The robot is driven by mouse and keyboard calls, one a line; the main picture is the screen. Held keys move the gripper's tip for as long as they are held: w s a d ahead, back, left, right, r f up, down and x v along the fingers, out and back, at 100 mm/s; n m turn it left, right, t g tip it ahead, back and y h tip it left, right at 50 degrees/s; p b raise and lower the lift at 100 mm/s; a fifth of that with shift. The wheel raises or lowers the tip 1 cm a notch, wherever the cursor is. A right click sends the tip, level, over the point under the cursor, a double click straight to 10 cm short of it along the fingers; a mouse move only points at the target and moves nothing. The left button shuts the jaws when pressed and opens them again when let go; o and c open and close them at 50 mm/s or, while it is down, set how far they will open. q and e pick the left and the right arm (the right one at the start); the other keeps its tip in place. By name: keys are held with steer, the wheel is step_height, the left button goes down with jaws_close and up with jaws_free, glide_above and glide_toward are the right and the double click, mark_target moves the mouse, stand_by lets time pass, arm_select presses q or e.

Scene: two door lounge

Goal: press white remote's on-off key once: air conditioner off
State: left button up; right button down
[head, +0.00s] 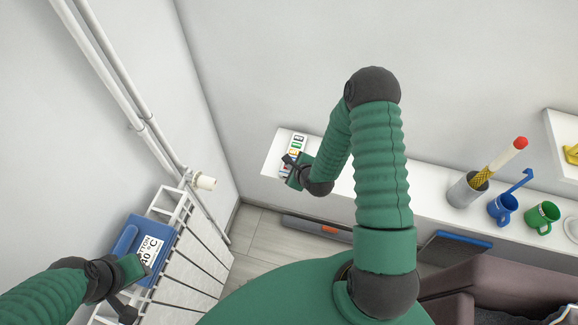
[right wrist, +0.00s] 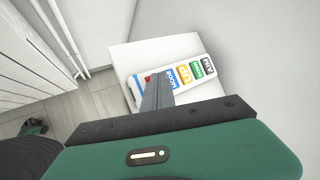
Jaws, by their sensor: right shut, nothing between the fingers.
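The white remote (right wrist: 172,67) lies on the white shelf, with dark, green, yellow and blue labelled keys and a small red key (right wrist: 148,78) at its near end. It also shows in the head view (head: 298,141), partly hidden by my right gripper. My right gripper (right wrist: 157,84) is shut and empty, its fingertips over the near end of the remote beside the red and blue keys. I cannot tell whether they touch it. My left gripper (head: 133,283) is by the blue box (head: 126,238) on the radiator; its jaws are unclear. The air conditioner is not visible.
The white shelf (head: 430,186) runs right along the wall. It carries a grey cup (head: 463,192) with a red-tipped brush, a blue mug (head: 502,208) and a green mug (head: 542,216). A white radiator (head: 190,262) stands at left. A dark sofa (head: 500,285) is at lower right.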

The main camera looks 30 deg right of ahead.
steer(key=shift+r+p, duration=0.65)
steer(key=shift+r, duration=0.15)
steer(key=shift+r, duration=0.1)
step_height(320, 180, up, 5)
steer(key=p, duration=0.4)
stand_by(0.6)
